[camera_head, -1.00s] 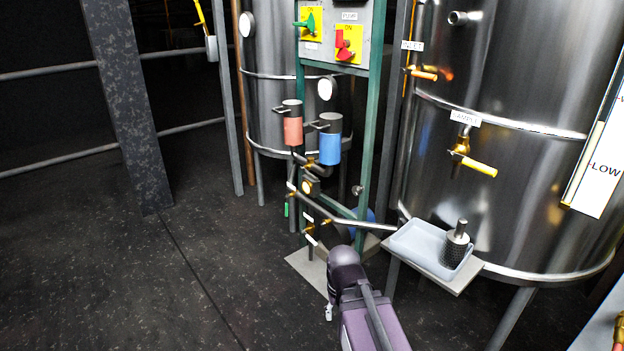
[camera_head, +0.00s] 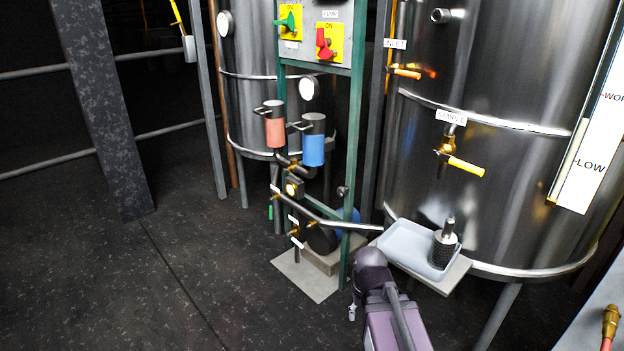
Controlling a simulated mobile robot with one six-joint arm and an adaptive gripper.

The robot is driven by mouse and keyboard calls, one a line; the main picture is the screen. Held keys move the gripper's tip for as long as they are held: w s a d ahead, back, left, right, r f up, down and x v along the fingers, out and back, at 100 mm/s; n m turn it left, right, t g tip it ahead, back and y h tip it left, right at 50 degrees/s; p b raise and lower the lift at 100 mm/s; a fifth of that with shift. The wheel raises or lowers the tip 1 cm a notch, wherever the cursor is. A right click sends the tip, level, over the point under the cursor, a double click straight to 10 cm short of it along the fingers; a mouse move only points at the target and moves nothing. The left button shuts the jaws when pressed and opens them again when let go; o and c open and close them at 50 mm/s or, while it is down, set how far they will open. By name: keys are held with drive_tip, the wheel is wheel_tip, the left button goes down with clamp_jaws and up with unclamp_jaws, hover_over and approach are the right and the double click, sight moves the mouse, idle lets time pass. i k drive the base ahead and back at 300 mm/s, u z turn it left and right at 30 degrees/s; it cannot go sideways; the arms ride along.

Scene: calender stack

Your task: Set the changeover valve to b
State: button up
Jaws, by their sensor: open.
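A red canister (camera_head: 276,132) and a blue canister (camera_head: 313,150) stand side by side on the green frame (camera_head: 357,130). Brass fittings (camera_head: 294,166) join the pipes under them; the changeover valve may be among these. Its handle, its position and any b mark are too small to tell. My gripper (camera_head: 352,311) is mostly hidden behind my purple arm at the bottom centre. Only a small pale tip shows, below and in front of the frame, apart from the canisters. It appears open, with nothing seen in it.
A panel (camera_head: 345,15) carries green and red switches. A grey tray (camera_head: 405,243) with a knurled metal piece (camera_head: 444,250) juts out right of the frame. A steel tank (camera_head: 500,130) with a yellow-handled sample valve (camera_head: 464,166) stands at right. The dark floor at left is clear.

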sight(286, 170)
drive_tip(key=z, duration=0.45)
drive_tip(key=k, duration=1.3)
drive_tip(key=u, duration=0.5)
drive_tip(key=i, duration=1.65)
drive_tip(key=u, duration=0.05)
